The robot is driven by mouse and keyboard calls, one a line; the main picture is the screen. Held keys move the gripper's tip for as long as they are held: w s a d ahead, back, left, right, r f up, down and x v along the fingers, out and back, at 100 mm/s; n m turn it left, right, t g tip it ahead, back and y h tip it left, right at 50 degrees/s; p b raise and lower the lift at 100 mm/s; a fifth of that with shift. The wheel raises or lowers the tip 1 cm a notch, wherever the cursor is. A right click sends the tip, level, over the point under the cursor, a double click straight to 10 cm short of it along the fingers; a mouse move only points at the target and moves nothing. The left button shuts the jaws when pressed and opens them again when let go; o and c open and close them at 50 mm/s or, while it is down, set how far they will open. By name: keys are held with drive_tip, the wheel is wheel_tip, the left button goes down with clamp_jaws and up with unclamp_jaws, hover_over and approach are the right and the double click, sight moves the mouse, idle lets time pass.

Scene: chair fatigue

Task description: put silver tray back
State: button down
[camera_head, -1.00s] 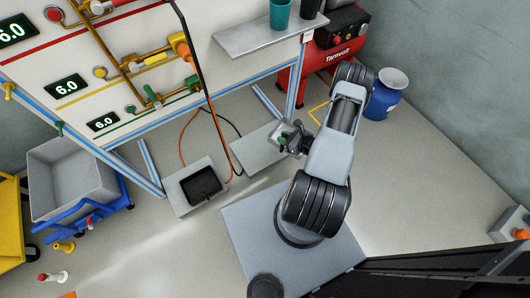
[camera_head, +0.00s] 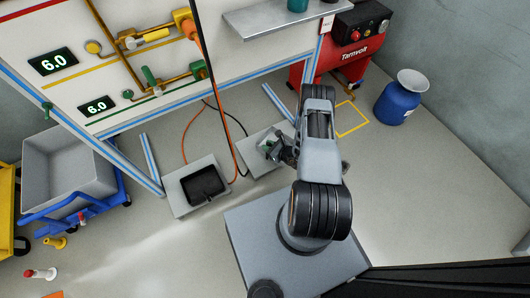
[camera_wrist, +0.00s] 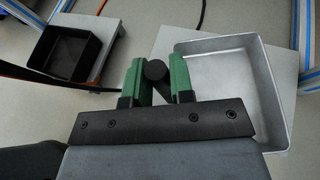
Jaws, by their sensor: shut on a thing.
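The silver tray (camera_wrist: 268,85) is a shallow square metal tray, seen from above at the right of the wrist view. My gripper (camera_wrist: 157,85) has green fingers and is shut at the tray's left side, holding it. A dark round knob (camera_wrist: 155,70) shows between the fingers. The tray is over a pale grey plate (camera_wrist: 178,35); whether it touches the plate cannot be told. In the head view, my gripper (camera_head: 272,149) is at the right part of this plate (camera_head: 252,160), and it and my arm mostly hide the tray.
A black tray (camera_head: 205,186) sits on a second plate (camera_head: 178,200) to the left. Orange and black hoses run between the plates. A panel bench (camera_head: 150,100) stands behind, with a red compressor (camera_head: 345,55) and blue drum (camera_head: 398,103) at right. A grey bin (camera_head: 70,170) stands left.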

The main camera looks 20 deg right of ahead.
drive_tip(key=shift+w+a+f+b, duration=0.2)
drive_tip(key=shift+f+b, duration=0.15)
drive_tip(key=shift+f, duration=0.5)
drive_tip(key=shift+w+a+f+b, duration=0.15)
drive_tip(key=shift+w+f+b, duration=0.15)
drive_tip(key=shift+f, duration=0.5)
drive_tip(key=shift+w+a+f+b, duration=0.2)
drive_tip(key=shift+f+b, duration=0.15)
drive_tip(key=shift+f, duration=0.5)
drive_tip(key=shift+f, duration=0.15)
drive_tip(key=c, duration=1)
unclamp_jaws()
drive_tip(key=shift+s, duration=0.1)
